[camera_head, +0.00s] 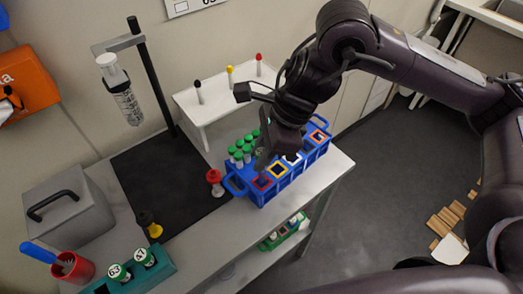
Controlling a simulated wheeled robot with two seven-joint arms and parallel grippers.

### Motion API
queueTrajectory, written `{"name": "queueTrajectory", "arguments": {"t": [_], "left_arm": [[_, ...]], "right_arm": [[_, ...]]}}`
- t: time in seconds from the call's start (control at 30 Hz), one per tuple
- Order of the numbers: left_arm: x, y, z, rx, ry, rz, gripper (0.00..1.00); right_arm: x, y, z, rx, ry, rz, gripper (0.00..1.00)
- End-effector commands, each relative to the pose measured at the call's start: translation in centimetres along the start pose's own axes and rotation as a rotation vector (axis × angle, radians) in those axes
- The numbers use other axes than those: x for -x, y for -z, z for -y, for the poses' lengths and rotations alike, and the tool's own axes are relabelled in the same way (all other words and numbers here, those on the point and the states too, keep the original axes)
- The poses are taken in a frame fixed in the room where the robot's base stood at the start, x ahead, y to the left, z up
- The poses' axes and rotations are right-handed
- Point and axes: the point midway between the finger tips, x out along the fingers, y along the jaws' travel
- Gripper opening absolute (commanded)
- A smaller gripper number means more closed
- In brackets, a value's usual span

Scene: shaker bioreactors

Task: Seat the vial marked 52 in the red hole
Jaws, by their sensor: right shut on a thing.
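The blue rack (238,189) stands on the bench near the centre, with several green-capped vials in its back left part. Colour-framed square holes run along its front; the red hole (262,183) is the leftmost, beside the yellow one (279,170). My right gripper (263,160) points down over the rack, just behind the red hole. It is shut on a vial, mostly hidden by the fingers and with no readable number. I cannot tell whether the held vial touches the rack. I cannot make out the mark 52 anywhere. My left gripper is out of view.
A teal rack (166,270) at the lower left holds vials marked 63 (118,272) and 37 (144,256). A red-capped vial (214,181) stands left of the blue rack. A white stand (213,99), a clamp stand (153,75) and a grey box (70,207) stand further back.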

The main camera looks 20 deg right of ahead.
Motion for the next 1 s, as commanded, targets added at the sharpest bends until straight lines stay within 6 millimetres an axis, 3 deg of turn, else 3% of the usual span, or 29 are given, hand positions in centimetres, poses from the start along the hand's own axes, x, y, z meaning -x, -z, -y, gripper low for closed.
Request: {"name": "queueTrajectory", "arguments": {"t": [1.0], "left_arm": [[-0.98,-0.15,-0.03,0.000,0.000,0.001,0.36]], "right_arm": [[-1.01,0.44,0.00,0.000,0.000,0.000,0.00]]}}
